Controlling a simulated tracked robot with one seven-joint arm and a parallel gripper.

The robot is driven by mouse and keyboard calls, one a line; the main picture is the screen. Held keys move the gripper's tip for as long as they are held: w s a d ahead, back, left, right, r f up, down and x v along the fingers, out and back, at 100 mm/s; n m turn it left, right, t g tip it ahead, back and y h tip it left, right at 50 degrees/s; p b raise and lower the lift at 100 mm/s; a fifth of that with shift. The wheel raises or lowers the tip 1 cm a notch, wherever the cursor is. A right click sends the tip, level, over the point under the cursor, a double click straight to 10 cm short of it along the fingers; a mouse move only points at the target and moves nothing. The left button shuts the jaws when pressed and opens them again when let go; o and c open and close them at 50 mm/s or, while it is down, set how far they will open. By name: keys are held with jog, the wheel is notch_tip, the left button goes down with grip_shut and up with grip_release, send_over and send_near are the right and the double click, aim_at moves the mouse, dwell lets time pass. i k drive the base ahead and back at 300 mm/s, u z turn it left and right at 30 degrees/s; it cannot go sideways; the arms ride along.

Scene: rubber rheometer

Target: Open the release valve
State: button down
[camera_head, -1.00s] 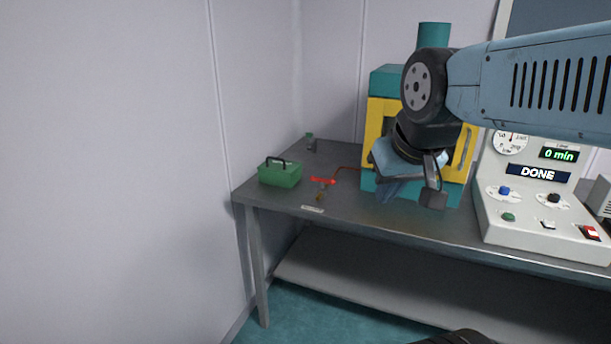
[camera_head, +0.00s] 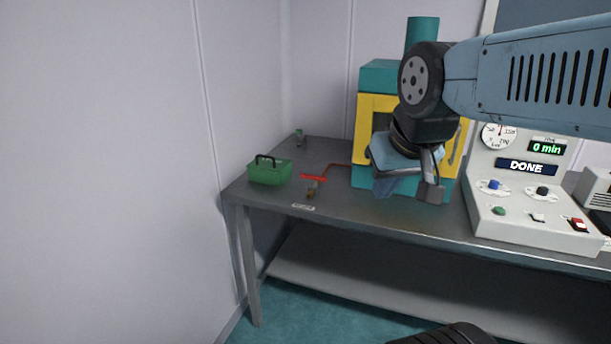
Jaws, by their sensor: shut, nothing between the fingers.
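The release valve shows as a red handle (camera_head: 313,177) on a thin copper-coloured pipe, low on the left part of the metal table. The pipe runs right to the teal and yellow machine (camera_head: 374,122). The handle lies roughly crosswise in the picture. My gripper (camera_head: 386,187) hangs in front of the machine, to the right of the valve and apart from it.
A green toolbox (camera_head: 269,173) stands just left of the valve. A control console (camera_head: 525,205) reading DONE and 0 min is on the right. The table's (camera_head: 350,213) front edge and the left wall bound the space.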

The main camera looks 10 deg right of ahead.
aim_at(303, 174)
jog(key=z, duration=0.25)
jog(key=i, duration=1.2)
jog(key=u, duration=0.4)
